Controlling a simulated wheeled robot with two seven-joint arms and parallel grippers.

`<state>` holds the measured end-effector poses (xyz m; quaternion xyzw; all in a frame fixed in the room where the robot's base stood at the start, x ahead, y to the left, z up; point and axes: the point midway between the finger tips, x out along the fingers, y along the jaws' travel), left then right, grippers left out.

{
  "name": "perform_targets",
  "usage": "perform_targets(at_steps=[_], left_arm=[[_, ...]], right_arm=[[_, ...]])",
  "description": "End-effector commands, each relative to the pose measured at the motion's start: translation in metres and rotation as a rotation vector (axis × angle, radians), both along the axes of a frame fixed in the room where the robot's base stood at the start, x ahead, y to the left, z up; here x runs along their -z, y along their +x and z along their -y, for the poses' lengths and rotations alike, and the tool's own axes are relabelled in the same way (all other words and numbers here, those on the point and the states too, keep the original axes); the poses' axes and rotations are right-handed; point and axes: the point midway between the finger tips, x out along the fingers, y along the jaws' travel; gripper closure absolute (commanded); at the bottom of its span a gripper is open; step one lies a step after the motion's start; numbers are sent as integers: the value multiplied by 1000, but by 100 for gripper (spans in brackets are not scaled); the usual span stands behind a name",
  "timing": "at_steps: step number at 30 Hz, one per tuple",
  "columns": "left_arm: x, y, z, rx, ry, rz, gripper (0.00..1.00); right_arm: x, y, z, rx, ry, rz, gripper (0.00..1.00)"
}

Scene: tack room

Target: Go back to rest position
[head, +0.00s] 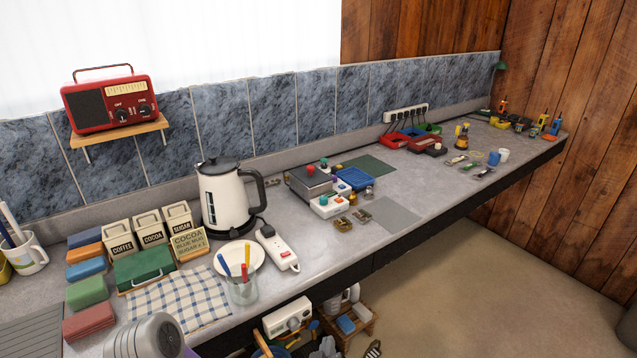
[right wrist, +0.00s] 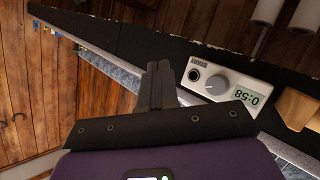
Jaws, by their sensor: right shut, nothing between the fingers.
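My right gripper (right wrist: 158,85) shows in the right wrist view, its dark fingers together with nothing between them. The fingers point toward the dark edge of a counter, beside a white timer box (right wrist: 218,85) with a grey knob and a small display. I cannot tell how far apart the fingers and the box are. In the head view a grey rounded part with purple at the bottom left looks like part of my arm; no fingers show there. My left gripper is in neither view.
The long grey counter (head: 395,215) holds a white kettle (head: 225,195), a glass of pens (head: 243,290), a power strip (head: 277,248), tins, and a checked cloth (head: 180,302). A white box (head: 288,318) and wooden rack (head: 352,325) stand below.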

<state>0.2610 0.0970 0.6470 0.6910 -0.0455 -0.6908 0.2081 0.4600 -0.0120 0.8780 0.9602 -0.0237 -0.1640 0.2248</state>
Motion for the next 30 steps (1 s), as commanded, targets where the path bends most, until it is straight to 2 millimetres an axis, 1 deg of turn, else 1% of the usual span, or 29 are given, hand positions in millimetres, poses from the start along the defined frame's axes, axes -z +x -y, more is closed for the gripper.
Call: perform_targets(at_steps=[2,4,5,6,8,9,11,12,15,18,21,24,27,30], left_arm=[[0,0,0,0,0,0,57],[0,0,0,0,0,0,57],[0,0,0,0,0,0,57],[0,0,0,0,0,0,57],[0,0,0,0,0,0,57],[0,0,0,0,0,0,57],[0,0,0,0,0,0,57],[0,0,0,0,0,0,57],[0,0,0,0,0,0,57],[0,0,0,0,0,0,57],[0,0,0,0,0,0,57],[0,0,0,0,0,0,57],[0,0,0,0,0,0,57],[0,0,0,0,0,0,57]], right_arm=[[14,0,9,13,9,-44,100],[35,-3,20,29,27,-113,100],[46,-5,27,37,39,-153,100],[63,-9,36,51,57,-211,100],[90,-18,49,72,94,-307,100],[107,-25,57,87,123,-372,100],[131,-38,67,108,168,-466,100],[145,-48,73,122,200,-527,100],[176,-74,84,159,289,-673,100],[200,-102,90,194,387,-808,100],[217,-130,93,225,493,-932,100],[227,-155,93,253,601,-1039,100],[231,-175,90,270,697,-1122,100],[232,-188,88,279,770,-1177,100]])
